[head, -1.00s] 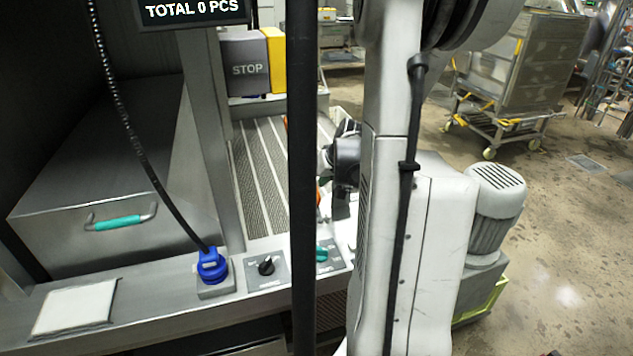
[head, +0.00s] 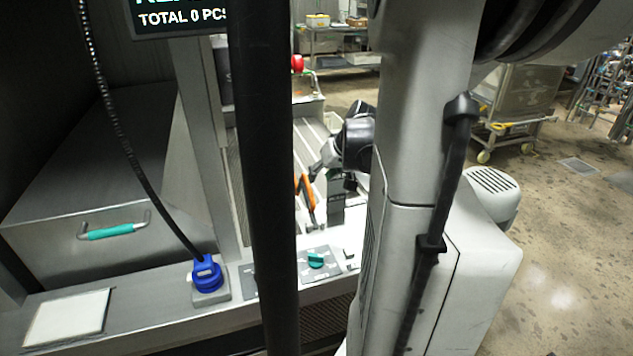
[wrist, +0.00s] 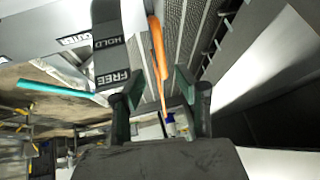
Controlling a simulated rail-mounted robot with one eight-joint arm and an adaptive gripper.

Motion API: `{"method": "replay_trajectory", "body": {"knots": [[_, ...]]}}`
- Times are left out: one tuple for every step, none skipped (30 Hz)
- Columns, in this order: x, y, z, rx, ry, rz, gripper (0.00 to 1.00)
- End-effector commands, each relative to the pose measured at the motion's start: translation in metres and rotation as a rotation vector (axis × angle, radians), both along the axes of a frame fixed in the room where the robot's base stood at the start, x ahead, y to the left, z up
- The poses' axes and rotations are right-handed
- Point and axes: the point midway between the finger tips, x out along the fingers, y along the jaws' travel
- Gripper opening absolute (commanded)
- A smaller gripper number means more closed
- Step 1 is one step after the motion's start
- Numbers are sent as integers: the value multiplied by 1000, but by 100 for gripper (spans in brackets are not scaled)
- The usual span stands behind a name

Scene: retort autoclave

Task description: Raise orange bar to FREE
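The orange bar (head: 306,195) stands at a slant beside the conveyor, behind my arm in the head view. In the wrist view the orange bar (wrist: 158,48) runs from the top down towards the space between my fingers. Beside it is a dark grey plate (wrist: 108,58) with the labels HOLD and FREE; FREE is at its end nearest my fingers. My gripper (wrist: 155,90) is open, with its two green-padded fingers apart. The bar appears between or just beyond the fingertips; I cannot tell whether they touch it. In the head view my gripper (head: 322,165) is partly hidden by my arm.
A blue plug (head: 208,277) with a black cable, a teal knob (head: 316,260) and a white pad (head: 66,318) lie along the front ledge. A steel box with a teal handle (head: 112,231) is at left. A wheeled cart (head: 518,100) stands on the floor at right.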

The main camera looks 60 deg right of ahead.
Motion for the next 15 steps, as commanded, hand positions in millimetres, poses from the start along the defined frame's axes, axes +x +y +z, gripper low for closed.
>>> {"method": "replay_trajectory", "body": {"knots": [[-5, 2, 6, 1, 0, -1, 32], [-6, 2, 9, 1, 0, -1, 32], [-9, 3, 14, 0, 0, -1, 32], [-11, 3, 16, -1, -1, -2, 32], [-13, 4, 19, -1, -1, -2, 32], [-15, 4, 22, -1, -1, -2, 32], [-16, 5, 24, -1, -1, -2, 32], [-17, 5, 25, 0, -1, -1, 32], [-18, 5, 27, 0, -1, -1, 32], [-19, 6, 29, 0, -1, -1, 32], [-19, 6, 29, 0, -1, -1, 32], [-20, 6, 30, 0, -1, -1, 32], [-20, 6, 31, -1, -1, 0, 32], [-20, 6, 31, -1, -1, 0, 32], [-20, 6, 31, -1, -1, 0, 32]]}}
